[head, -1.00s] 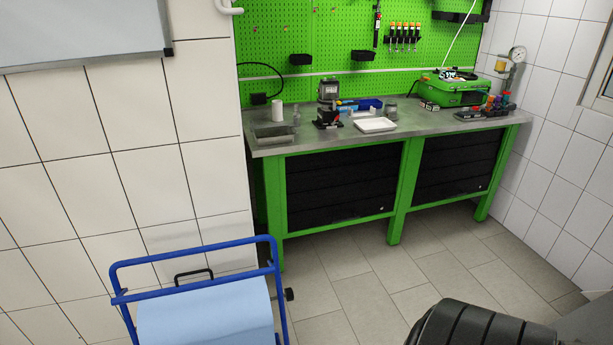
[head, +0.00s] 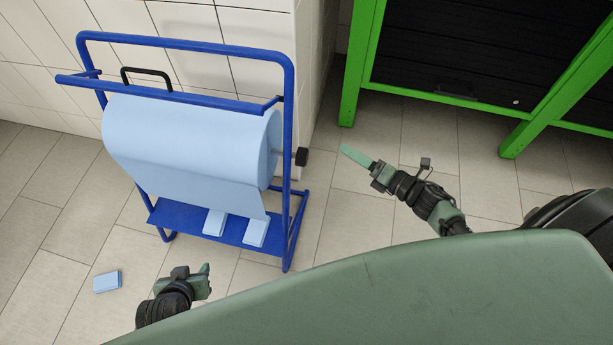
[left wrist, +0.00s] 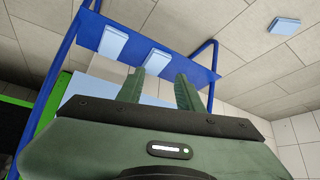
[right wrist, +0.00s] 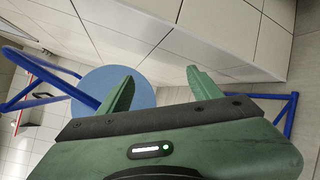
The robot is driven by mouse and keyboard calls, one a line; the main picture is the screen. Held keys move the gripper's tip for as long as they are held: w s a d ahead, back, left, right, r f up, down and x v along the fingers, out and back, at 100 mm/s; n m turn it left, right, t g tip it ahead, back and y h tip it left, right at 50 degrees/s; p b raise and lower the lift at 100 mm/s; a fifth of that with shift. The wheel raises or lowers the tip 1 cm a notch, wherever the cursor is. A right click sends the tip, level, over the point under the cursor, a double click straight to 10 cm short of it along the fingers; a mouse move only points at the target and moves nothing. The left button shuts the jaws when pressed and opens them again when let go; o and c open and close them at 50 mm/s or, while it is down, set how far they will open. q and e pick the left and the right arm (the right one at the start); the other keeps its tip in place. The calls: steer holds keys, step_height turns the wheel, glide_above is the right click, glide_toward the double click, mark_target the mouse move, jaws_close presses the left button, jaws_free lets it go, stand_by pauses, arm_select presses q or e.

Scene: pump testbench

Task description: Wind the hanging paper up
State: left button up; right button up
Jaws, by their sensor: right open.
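A light-blue paper roll (head: 190,140) sits on a blue stand (head: 190,48). Its hanging paper (head: 200,190) drops from the front toward the stand's lower shelf. A black knob (head: 302,156) sticks out at the roll's right end. My right gripper (head: 345,150) is open, to the right of the knob and apart from it. The right wrist view shows the roll's round end (right wrist: 112,80) beyond the open fingers (right wrist: 159,75). My left gripper (head: 207,270) is low in front of the stand; its fingers (left wrist: 160,74) are apart, with nothing visibly held.
Two light-blue packs (head: 214,222) lie on the stand's lower shelf (head: 180,217). Another pack (head: 107,281) lies on the floor at left. The tiled wall (head: 235,30) is close behind the stand. A green workbench (head: 358,70) stands at upper right. Floor between stand and bench is clear.

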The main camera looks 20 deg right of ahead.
mark_target(307, 157)
arm_select(q)
step_height(307, 157, up, 8)
steer(key=w+t+b, duration=0.1)
steer(key=t+b, duration=0.1)
steer(key=b, duration=0.6)
steer(key=shift+w+d+t, duration=0.3)
steer(key=shift+t, duration=0.1)
arm_select(e)
steer(key=a+r+n+g+y, duration=0.1)
steer(key=a+n+y, duration=0.1)
steer(key=a+n, duration=0.2)
steer(key=w+a+r+n+g+y, duration=0.1)
steer(key=a+n+g+y, duration=0.1)
steer(key=n, duration=0.5)
steer(key=a+r+n+g+y, duration=0.2)
steer(key=a+n+y, duration=0.1)
steer(key=a+n, duration=0.3)
steer(key=shift+w+a+y, duration=0.3)
steer(key=shift+a+y, duration=0.1)
steer(key=shift+a, duration=0.2)
arm_select(q)
steer(key=shift+r, duration=0.1)
arm_select(e)
jaws_close()
